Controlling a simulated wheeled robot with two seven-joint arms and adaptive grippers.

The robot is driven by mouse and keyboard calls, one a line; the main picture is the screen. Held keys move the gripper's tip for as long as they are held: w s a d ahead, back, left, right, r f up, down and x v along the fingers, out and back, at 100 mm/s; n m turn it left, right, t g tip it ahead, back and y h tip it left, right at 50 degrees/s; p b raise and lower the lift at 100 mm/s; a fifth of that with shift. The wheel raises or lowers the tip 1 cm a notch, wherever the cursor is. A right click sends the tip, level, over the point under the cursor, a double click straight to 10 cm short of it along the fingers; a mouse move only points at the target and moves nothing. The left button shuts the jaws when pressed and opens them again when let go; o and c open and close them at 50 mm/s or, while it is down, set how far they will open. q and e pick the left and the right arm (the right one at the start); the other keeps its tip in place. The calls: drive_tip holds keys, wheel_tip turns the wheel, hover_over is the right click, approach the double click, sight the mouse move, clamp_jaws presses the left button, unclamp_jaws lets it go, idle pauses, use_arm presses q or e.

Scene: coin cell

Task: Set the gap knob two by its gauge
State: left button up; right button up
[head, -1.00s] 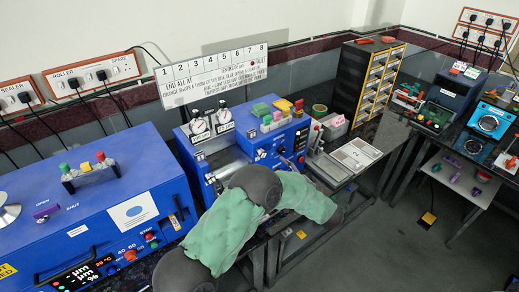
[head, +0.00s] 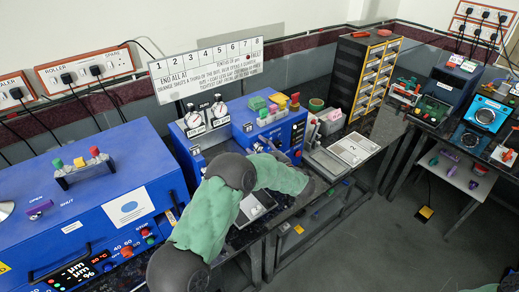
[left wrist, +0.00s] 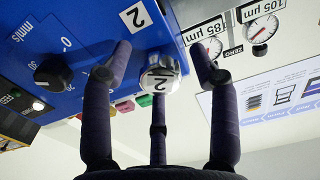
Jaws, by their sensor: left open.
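The gap knob two (left wrist: 160,78) is a round metal knob with a "2" on its face, on the blue roller machine (head: 290,125). Two dial gauges stand above: one (left wrist: 213,48) is labelled 185 µm, the other (left wrist: 262,30) 105 µm. My right gripper is not in view.
A black mm/s knob (left wrist: 53,75) is on the same panel. Coloured blocks (head: 268,107) lie on top of the machine. A white instruction board (head: 207,70) stands behind. Another blue machine (head: 90,195) is at the left, and a drawer cabinet (head: 367,75) at the back right.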

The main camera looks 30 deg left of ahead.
use_arm(q)
drive_tip(key=shift+c, duration=0.3)
drive_tip(key=c, duration=1.1)
drive_tip(key=n+b, duration=0.2)
drive_tip(key=n, duration=0.1)
drive_tip(key=shift+f+n+b, duration=0.1)
drive_tip(key=shift+n+b, duration=0.25)
drive_tip(key=shift+n, duration=0.05)
drive_tip(key=shift+n+b, duration=1.35)
drive_tip(key=shift+n, duration=0.55)
